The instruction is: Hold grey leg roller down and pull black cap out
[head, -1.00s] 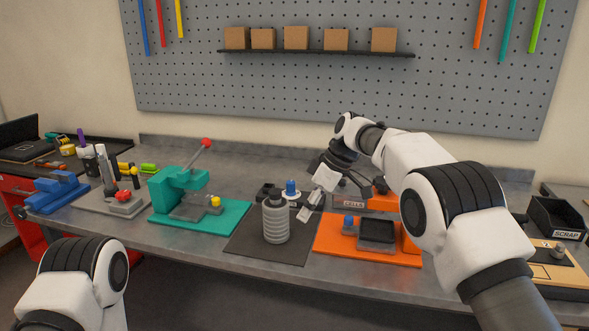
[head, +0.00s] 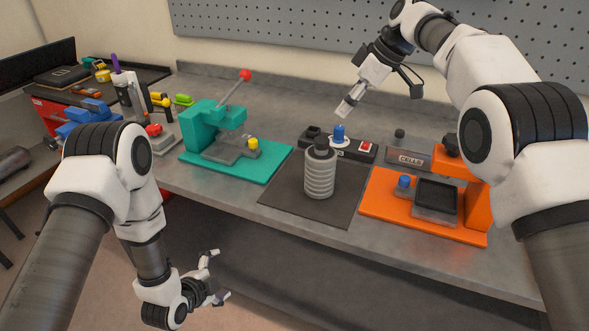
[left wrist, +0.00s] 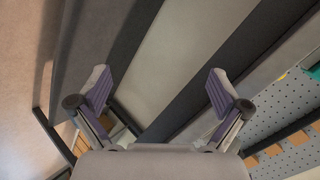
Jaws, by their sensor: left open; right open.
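The grey ribbed leg roller (head: 319,176) stands upright on a dark rubber mat (head: 279,195). A black cap (head: 321,146) sits on its top. My left gripper (head: 219,277) is open and empty, low in front of the bench edge and below the bench top. Its two fingers also show spread apart in the left wrist view (left wrist: 158,90), with nothing between them. My right gripper (head: 346,108) is open and raised above the back of the bench, up and to the right of the roller. It touches neither roller nor cap.
A teal press (head: 214,130) with a red-knobbed lever stands left of the mat. An orange fixture (head: 477,205) stands right of it. Behind the roller is a black box (head: 358,150) with a blue knob and red button. A grey CELLS bin (head: 409,156) stands nearby.

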